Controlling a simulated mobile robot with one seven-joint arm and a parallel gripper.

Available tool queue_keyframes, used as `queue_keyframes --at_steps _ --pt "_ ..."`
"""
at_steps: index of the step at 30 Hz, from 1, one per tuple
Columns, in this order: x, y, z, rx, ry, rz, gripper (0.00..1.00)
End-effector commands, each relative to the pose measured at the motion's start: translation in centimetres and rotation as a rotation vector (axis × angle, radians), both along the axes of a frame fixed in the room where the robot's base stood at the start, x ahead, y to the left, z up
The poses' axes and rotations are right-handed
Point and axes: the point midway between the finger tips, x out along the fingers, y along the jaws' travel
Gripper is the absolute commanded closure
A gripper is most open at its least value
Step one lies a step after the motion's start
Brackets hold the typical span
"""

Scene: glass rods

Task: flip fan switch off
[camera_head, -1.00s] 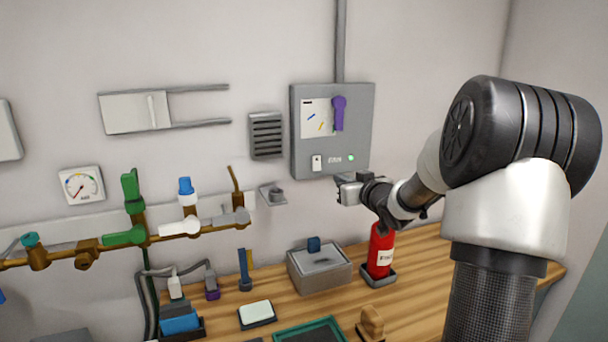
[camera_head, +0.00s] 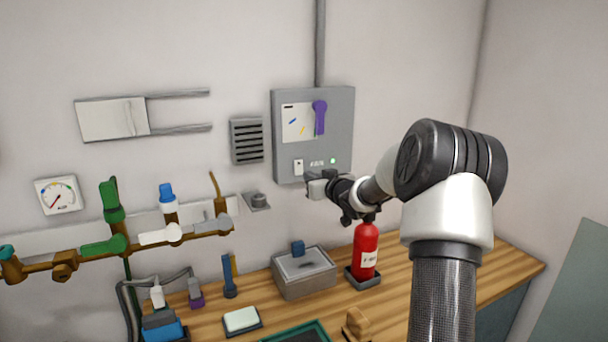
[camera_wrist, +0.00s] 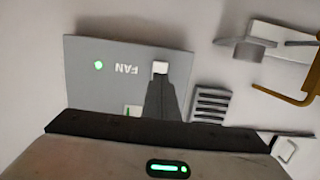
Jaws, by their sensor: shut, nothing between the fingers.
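The fan switch (camera_head: 298,167) is a small white rocker low on the grey wall box (camera_head: 343,138), left of the FAN label (camera_head: 316,163) and a lit green lamp (camera_head: 333,160). In the head view my gripper (camera_head: 311,189) is shut and empty, just below and right of the switch. The wrist view shows the box upside down, with the switch (camera_wrist: 160,68) right at the tip of my dark shut fingers (camera_wrist: 161,82), the label (camera_wrist: 127,69) and the lit lamp (camera_wrist: 98,65). I cannot tell whether the fingers touch the switch.
A purple lever (camera_head: 320,117) sits higher on the box. A vent (camera_head: 247,141) is to its left. A red extinguisher (camera_head: 365,250) stands below my arm, beside a grey lidded box (camera_head: 304,272) on the wooden bench. Pipes with valves (camera_head: 113,243) run along the left wall.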

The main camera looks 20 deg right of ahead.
Motion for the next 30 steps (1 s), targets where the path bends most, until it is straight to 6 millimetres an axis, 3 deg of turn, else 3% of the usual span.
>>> queue_keyframes --at_steps 3,9,23,30 --pt "2.3 0.2 -0.4 0.001 0.000 0.002 1.00" --pt "4.5 0.2 -0.7 -0.001 0.000 0.001 1.00" --pt "5.0 0.2 -0.9 -0.001 0.000 0.000 1.00" --pt "5.6 0.2 -2.3 0.002 -0.075 0.000 1.00"
